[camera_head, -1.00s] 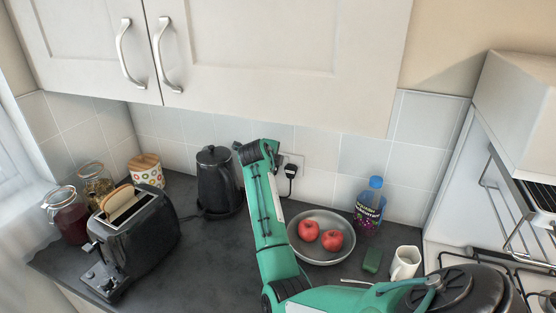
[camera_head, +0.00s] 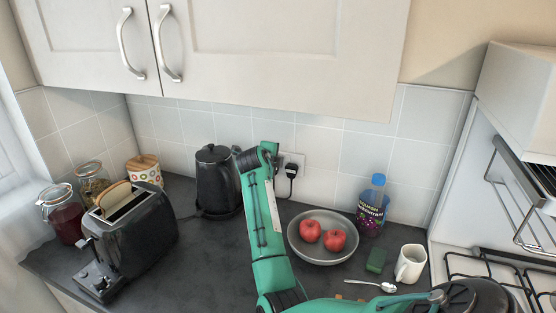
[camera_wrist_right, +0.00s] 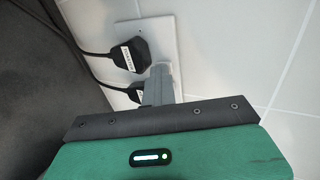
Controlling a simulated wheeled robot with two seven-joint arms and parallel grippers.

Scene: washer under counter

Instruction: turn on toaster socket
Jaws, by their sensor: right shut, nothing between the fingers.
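The double socket (camera_head: 298,160) is a white plate on the tiled wall behind the counter. In the right wrist view the socket plate (camera_wrist_right: 165,28) carries an upper black plug (camera_wrist_right: 128,55) and a lower one (camera_wrist_right: 136,93), each with a white label too small to read surely. My right gripper (camera_wrist_right: 162,72) is shut and empty, its fingertips at the plate's lower right beside the plugs. They cover that part of the plate, and I cannot tell whether they touch a switch. In the head view my right arm hides part of the socket. The black toaster (camera_head: 128,245) stands at left with bread in it.
A black kettle (camera_head: 216,182) stands just left of my right arm. A grey bowl (camera_head: 310,252) with two apples, a blue-capped bottle (camera_head: 373,205), a green sponge (camera_head: 376,260), a spoon (camera_head: 368,285) and a white mug (camera_head: 410,263) are at right. Cupboards (camera_head: 280,50) hang above.

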